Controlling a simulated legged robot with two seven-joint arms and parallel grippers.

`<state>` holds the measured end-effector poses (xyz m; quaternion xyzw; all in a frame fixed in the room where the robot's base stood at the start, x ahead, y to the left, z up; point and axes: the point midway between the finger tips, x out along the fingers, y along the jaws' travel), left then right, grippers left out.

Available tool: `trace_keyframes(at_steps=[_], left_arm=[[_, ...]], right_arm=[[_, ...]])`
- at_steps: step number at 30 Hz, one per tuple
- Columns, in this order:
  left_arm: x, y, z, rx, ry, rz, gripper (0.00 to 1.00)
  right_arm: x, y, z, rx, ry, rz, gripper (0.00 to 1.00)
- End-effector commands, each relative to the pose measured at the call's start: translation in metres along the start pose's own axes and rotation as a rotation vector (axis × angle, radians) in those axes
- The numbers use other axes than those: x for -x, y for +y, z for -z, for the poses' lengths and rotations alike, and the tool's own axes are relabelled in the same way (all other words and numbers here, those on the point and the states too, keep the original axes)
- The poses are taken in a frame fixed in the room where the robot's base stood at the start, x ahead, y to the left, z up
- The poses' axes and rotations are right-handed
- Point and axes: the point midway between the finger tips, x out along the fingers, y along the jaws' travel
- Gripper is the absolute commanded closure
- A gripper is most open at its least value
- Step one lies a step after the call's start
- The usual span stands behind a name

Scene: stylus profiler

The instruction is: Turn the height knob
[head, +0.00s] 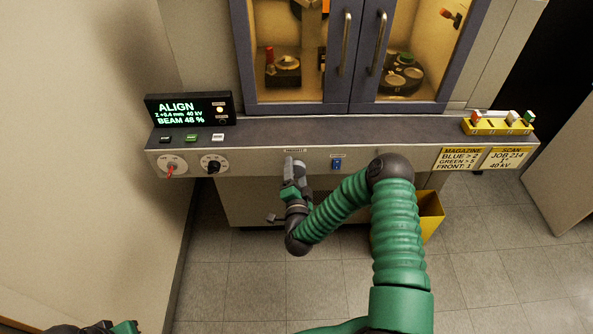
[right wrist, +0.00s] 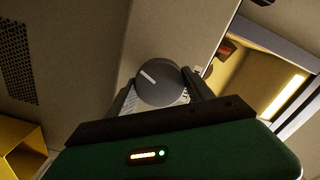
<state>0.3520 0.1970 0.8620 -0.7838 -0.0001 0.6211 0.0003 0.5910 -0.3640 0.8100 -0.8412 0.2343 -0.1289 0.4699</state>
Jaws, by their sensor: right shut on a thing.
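A round dark grey knob (right wrist: 158,84) with a white pointer line sits between the fingers of my right gripper (right wrist: 162,92) in the right wrist view. The pointer is tilted, toward the upper left of that view. In the head view my right gripper (head: 293,164) is at the console's front panel, under a small label, and largely covers the knob there. It is shut on the knob. A display (head: 190,109) reads ALIGN, Z +0.4 mm, 40 kV, BEAM 48 %. Part of my left arm's end (head: 122,328) shows at the bottom left; its fingers cannot be made out.
Left on the panel are a white dial with a red pointer (head: 172,166) and a black knob (head: 213,164). A blue switch (head: 337,164) is right of my gripper. A yellow rack (head: 497,127) with coloured pieces stands on the ledge. A yellow bin (head: 430,216) stands below.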

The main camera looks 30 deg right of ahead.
Motion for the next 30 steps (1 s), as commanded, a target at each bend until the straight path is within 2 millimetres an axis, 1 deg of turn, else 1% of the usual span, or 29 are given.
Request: trace_keyframes(at_steps=[1,6,12,13,17,18,30], left_arm=[[0.0000,0.0000,0.0000,0.000,0.000,0.000,1.00],[0.0060,-0.0001,0.0015,0.000,0.000,0.000,1.00],[0.0044,-0.0001,0.0011,0.000,0.000,0.000,1.00],[0.0044,-0.0001,0.0011,0.000,0.000,0.000,1.00],[0.0044,-0.0001,0.0010,0.000,0.000,0.000,1.00],[0.0044,-0.0001,0.0010,0.000,0.000,0.000,1.00],[0.0032,-0.0001,0.0008,0.000,0.000,0.000,1.00]], right_arm=[[-0.0021,0.0013,0.0048,0.004,0.013,-0.001,0.80],[-0.0025,-0.0007,0.0060,0.049,0.015,0.000,0.80],[-0.0026,0.0009,0.0064,0.047,0.018,-0.001,0.80],[-0.0026,0.0008,0.0065,0.047,0.018,-0.001,0.37],[-0.0022,0.0008,0.0056,0.047,0.015,-0.001,0.20],[-0.0021,0.0009,0.0052,0.047,0.014,-0.001,0.18],[-0.0041,-0.0001,0.0022,0.047,0.009,0.000,0.18]])
